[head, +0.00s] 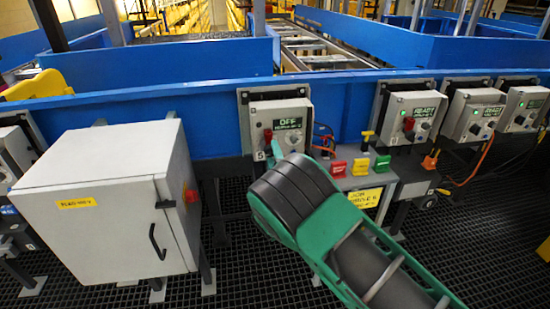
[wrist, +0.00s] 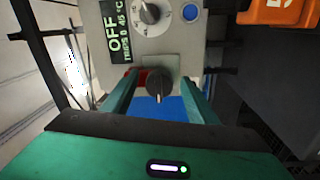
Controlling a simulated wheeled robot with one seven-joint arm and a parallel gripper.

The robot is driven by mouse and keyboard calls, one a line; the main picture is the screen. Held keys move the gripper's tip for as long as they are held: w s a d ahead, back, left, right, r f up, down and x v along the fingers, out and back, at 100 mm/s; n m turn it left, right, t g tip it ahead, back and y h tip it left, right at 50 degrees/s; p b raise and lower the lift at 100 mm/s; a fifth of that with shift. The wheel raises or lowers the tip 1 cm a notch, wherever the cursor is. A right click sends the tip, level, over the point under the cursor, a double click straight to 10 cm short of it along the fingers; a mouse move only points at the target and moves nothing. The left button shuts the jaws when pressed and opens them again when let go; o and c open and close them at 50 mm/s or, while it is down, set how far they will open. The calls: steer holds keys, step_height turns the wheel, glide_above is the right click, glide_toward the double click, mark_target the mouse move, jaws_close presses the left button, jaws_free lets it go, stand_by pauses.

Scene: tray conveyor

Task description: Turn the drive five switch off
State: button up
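The grey drive box (head: 258,118) behind my gripper has a plate that looks like a 5 and a green display (head: 290,124) reading OFF. In the wrist view the same display (wrist: 116,32) reads OFF, TRIPS 0, 45 C. Beside it are a round dial (wrist: 149,12) and a blue button (wrist: 190,13). A black rotary switch knob (wrist: 158,84) with some red behind it is below them. My gripper (wrist: 159,80) is open, with its green fingers apart on either side of the knob. I cannot tell whether they touch it. My gripper (head: 274,150) hides the box's lower part in the head view.
Similar drive boxes (head: 415,115) with READY displays stand to the right. Red, yellow and green buttons (head: 361,166) sit on a ledge right of my gripper. A grey cabinet (head: 100,200) stands at left. The blue conveyor rail (head: 200,105) runs behind.

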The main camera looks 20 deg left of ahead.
steer(key=shift+s+a, duration=0.15)
steer(key=v, duration=1)
steer(key=shift+s+d, duration=0.2)
steer(key=shift+d, duration=0.1)
steer(key=shift+f, duration=0.1)
